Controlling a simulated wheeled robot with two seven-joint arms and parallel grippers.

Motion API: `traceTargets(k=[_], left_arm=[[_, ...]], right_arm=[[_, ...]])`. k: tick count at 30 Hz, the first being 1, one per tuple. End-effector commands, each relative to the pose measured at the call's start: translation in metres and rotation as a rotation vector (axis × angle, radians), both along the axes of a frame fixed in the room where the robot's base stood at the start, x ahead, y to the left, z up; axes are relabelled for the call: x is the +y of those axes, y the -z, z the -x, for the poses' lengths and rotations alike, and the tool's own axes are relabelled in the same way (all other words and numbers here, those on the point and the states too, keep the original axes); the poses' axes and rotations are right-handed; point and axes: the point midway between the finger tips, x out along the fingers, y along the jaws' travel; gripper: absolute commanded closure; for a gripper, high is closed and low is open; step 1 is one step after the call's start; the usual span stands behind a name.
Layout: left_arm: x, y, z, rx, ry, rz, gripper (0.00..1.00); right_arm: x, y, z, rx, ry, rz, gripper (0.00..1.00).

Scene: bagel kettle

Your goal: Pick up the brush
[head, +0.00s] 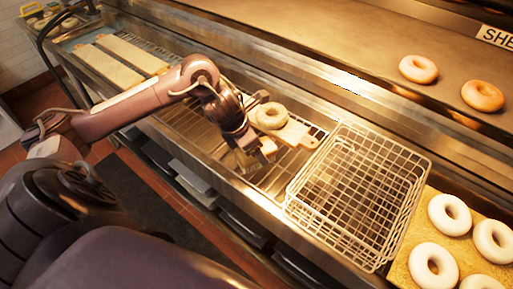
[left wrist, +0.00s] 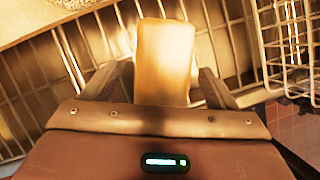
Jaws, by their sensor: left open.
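My left gripper (head: 256,150) reaches down over the wire rack at the middle of the steel counter. In the left wrist view my left gripper (left wrist: 160,82) is open, with one finger on each side of a pale, blocky piece, which looks like part of the brush (left wrist: 165,55). Gaps show between this piece and both fingers, so it is not clamped. In the head view a tan patch under the gripper may be the brush (head: 243,161), mostly hidden by the gripper. My right gripper is not in view.
A wooden paddle (head: 296,134) bearing a bagel (head: 271,115) lies just beyond the gripper. A white wire basket (head: 368,163) stands close on the right. Several pale bagels lie on a tray (head: 404,268) at the lower right. Two bagels (head: 418,69) (head: 482,96) sit on the upper shelf.

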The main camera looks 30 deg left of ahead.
Motion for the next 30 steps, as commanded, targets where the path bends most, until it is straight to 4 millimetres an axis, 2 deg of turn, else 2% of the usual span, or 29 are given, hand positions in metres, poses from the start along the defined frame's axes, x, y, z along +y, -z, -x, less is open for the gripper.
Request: traceTargets(k=[2, 6, 9, 14, 30], left_arm=[[-0.005, 0.011, 0.000, 0.007, 0.000, 0.004, 0.20], [-0.008, 0.027, -0.007, 0.002, -0.002, 0.003, 0.20], [-0.008, 0.032, -0.008, 0.001, -0.001, 0.001, 0.20], [-0.008, 0.032, -0.009, 0.000, 0.000, 0.000, 0.20], [-0.008, 0.036, -0.009, -0.001, 0.000, 0.000, 0.20]], right_arm=[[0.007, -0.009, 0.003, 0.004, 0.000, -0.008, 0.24], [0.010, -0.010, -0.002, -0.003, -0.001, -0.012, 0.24], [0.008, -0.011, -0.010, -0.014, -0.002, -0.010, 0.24], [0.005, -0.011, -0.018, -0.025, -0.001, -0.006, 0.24], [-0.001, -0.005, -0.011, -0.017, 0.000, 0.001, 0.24]])
